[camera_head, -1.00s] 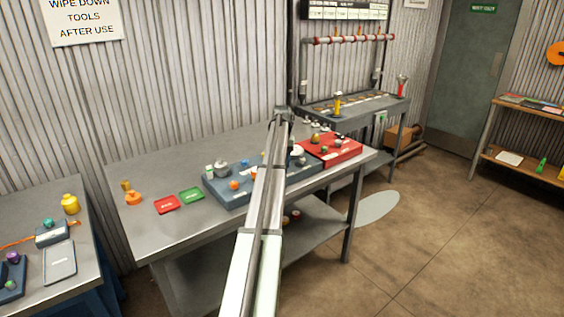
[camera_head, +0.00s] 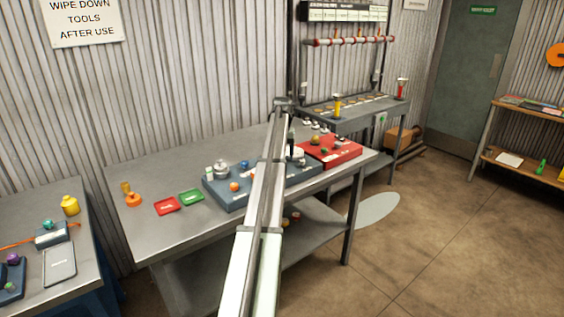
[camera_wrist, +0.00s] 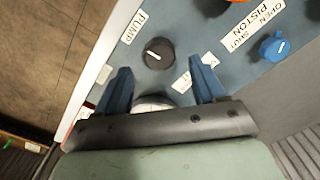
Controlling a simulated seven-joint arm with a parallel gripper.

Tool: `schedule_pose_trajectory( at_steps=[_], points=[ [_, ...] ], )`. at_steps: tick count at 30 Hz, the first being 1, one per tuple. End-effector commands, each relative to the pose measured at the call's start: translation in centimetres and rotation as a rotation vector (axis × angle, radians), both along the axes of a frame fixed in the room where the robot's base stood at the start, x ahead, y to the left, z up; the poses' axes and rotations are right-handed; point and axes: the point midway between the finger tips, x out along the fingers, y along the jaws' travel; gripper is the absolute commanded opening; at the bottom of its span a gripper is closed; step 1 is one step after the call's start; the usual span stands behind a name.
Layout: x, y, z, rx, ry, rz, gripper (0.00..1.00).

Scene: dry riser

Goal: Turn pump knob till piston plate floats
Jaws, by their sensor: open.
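In the wrist view, a dark grey round knob (camera_wrist: 158,53) with a pale pointer mark sits on the blue-grey panel (camera_wrist: 205,38), beside a white PUMP label (camera_wrist: 133,27). My gripper (camera_wrist: 160,65) is open, its two blue fingers on either side just short of the knob, with nothing between them. I cannot tell its height above the panel. A pale round part (camera_wrist: 155,102) lies between the fingers, partly hidden by the gripper body; I cannot tell if it is the piston plate. In the head view my arm covers part of the blue-grey panel (camera_head: 226,200).
A blue knob (camera_wrist: 273,47) stands by the OPEN, SHUT and PISTON labels. A red box (camera_head: 340,152) with small knobs adjoins the panel on the right. Red (camera_head: 167,206) and green (camera_head: 191,196) cards lie to the left. The bench's left part is mostly clear.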

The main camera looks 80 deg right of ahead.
Motion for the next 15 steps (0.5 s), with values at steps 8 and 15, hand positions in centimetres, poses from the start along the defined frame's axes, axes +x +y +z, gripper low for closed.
schedule_pose_trajectory(
  at_steps=[8, 15],
  points=[
    [0.0, -0.1, 5.7, -0.002, 0.000, 0.000, 0.70],
    [0.0, -0.1, 8.7, 0.000, 0.000, 0.000, 0.70]
  ],
)
